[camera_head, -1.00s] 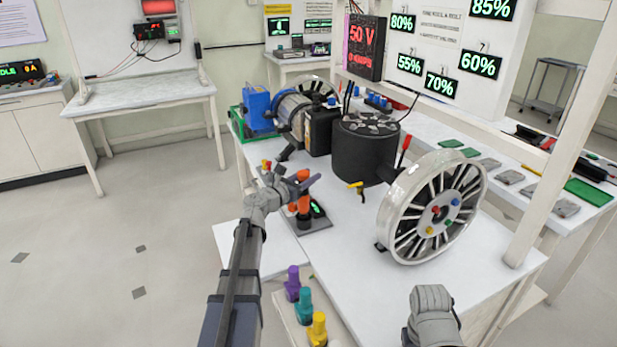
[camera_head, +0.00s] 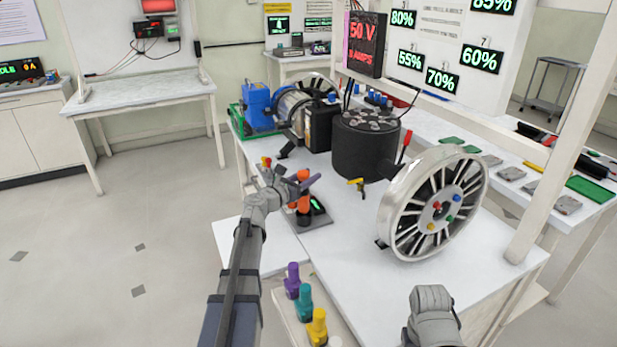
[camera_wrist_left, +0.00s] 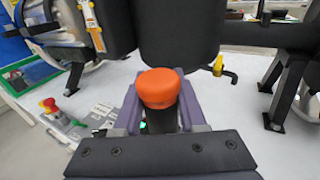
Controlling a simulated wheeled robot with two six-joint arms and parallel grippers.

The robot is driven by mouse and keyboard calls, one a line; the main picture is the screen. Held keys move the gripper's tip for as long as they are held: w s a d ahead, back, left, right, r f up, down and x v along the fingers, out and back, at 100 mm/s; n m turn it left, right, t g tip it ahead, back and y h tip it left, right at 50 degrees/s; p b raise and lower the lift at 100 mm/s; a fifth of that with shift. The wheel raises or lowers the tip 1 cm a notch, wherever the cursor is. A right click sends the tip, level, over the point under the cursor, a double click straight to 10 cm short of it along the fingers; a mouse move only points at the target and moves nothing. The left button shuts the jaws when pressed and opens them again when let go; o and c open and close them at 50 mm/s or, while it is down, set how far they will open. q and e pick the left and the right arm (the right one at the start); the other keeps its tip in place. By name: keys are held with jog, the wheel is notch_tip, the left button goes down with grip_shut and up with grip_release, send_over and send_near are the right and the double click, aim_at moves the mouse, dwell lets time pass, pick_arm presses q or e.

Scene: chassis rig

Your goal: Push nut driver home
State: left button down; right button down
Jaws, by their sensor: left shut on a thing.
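The nut driver has an orange cap and a dark shaft in the left wrist view (camera_wrist_left: 158,88). In the head view its orange body (camera_head: 303,204) stands upright at a dark base (camera_head: 316,220) with a green display, near the bench's left edge. My left gripper (camera_wrist_left: 160,108) is shut around the driver just below the cap, one purple finger on each side; it also shows in the head view (camera_head: 301,186). The driver's lower end is hidden in the wrist view. Only a grey part of my right arm shows at the bottom right; its fingers are out of sight.
A silver spoked wheel (camera_head: 432,204) stands at the bench's right. A black drum (camera_head: 362,148) and a motor (camera_head: 294,112) stand behind the driver. A red button (camera_wrist_left: 48,104) sits nearby. The bench (camera_head: 350,255) is clear in front.

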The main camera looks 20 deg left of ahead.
aim_at(300, 182)
pick_arm(q)
jog(key=shift+f, duration=0.15)
jog(key=shift+c, duration=2)
grip_release()
jog(key=shift+v, duration=3.9)
jog(key=shift+d, duration=0.1)
